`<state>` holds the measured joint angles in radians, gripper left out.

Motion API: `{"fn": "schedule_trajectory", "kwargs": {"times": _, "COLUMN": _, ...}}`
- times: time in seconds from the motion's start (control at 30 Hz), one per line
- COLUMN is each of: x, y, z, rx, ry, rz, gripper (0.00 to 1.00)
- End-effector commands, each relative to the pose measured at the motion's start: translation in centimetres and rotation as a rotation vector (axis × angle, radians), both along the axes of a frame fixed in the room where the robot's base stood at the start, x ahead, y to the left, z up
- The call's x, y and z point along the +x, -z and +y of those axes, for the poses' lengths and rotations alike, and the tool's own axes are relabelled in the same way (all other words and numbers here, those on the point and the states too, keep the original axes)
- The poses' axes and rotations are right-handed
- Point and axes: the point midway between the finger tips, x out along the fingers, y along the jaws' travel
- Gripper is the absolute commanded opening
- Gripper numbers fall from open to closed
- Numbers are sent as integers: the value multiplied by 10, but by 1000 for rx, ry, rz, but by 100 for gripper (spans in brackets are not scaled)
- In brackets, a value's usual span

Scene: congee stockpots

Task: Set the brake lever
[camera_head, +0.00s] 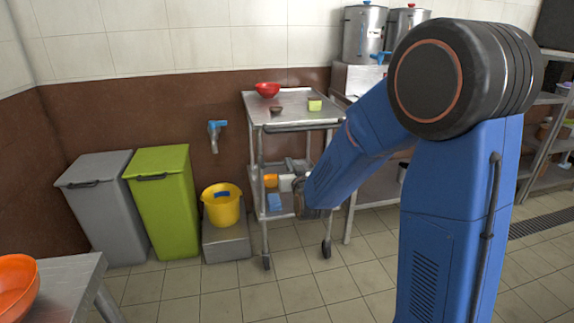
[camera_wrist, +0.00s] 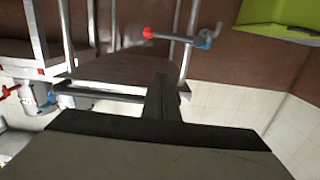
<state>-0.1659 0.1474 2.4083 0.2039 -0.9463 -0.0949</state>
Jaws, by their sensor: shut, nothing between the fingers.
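In the wrist view, which is turned roughly upside down, a thin grey bar with a red tip (camera_wrist: 148,32) reaches across by a cart post; it looks like the brake lever. I cannot pick it out in the head view. The steel cart (camera_head: 290,121) stands against the brown wall, and its posts (camera_wrist: 190,58) show in the wrist view. My gripper (camera_head: 306,212) is in front of the cart's lower part. Its dark fingers (camera_wrist: 160,92) are shut and empty, apart from the red tip in the picture. The exact distance is unclear.
A blue-handled tap (camera_head: 215,130) is on the wall. A green bin (camera_head: 162,205), a grey bin (camera_head: 102,210) and a yellow bucket (camera_head: 221,207) stand left. Floor in front is clear.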

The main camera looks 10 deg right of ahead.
Motion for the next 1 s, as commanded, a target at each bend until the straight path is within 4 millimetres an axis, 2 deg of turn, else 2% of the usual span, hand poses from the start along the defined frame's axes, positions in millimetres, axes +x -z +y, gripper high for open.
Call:
{"fn": "schedule_trajectory", "kwargs": {"times": 0.53, "x": 93, "y": 6, "z": 0, "rx": 0, "ry": 0, "rz": 1, "gripper": 0}}
{"fn": "schedule_trajectory", "kwargs": {"times": 0.7, "x": 94, "y": 30, "z": 1, "rx": -1, "ry": 0, "rz": 4, "gripper": 0}}
{"fn": "schedule_trajectory", "kwargs": {"times": 1.0, "x": 97, "y": 44, "z": 1, "rx": -1, "ry": 0, "rz": 1, "gripper": 0}}
